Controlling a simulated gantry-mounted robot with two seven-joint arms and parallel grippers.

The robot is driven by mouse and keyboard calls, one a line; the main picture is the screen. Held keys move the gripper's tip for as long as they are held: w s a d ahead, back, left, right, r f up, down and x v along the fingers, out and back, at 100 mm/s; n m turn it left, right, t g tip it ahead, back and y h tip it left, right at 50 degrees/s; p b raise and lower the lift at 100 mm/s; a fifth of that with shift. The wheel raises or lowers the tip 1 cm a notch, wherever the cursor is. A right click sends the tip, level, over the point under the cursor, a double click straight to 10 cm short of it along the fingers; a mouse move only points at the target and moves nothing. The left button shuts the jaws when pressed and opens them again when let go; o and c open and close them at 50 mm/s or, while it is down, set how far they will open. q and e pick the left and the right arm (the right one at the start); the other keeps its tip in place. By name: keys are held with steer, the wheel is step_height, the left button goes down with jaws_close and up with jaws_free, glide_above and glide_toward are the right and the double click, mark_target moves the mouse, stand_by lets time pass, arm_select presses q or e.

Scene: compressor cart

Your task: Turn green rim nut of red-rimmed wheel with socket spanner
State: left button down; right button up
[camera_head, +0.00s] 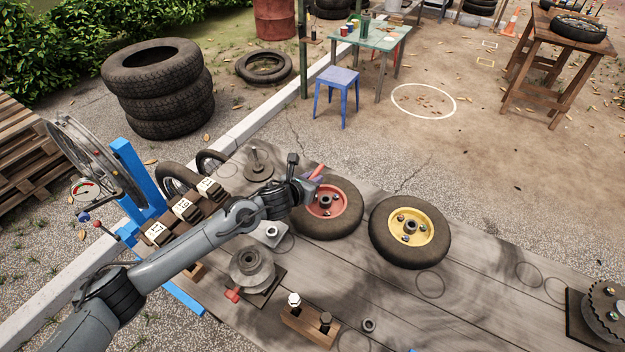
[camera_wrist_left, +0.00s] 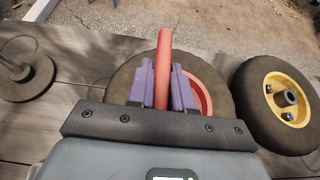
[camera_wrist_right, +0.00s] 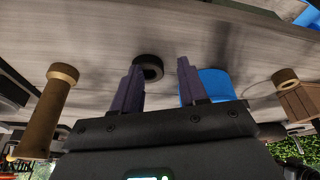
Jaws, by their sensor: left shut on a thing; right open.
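The red-rimmed wheel (camera_head: 349,213) lies flat on the plank table, with a black tyre. My left gripper (camera_head: 310,186) is over its upper left part. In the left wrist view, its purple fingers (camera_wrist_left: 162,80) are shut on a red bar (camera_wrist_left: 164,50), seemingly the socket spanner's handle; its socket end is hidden. The red rim (camera_wrist_left: 202,92) shows partly behind the fingers. I cannot make out the green rim nut, nor whether the spanner touches any nut. My right gripper (camera_wrist_right: 160,68) shows only in the right wrist view, open and empty.
A yellow-rimmed wheel (camera_head: 432,236) lies right of the red one. A pulley-like part (camera_head: 252,268), a wooden block with bolts (camera_head: 309,325) and numbered blocks (camera_head: 185,209) stand nearby. In the right wrist view, a black ring (camera_wrist_right: 148,60) lies beyond the open fingers.

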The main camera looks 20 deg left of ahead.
arm_select(q)
steer(key=shift+f, duration=0.2)
steer(key=c, duration=1.7)
jaws_free()
steer(key=shift+d, duration=0.1)
jaws_close()
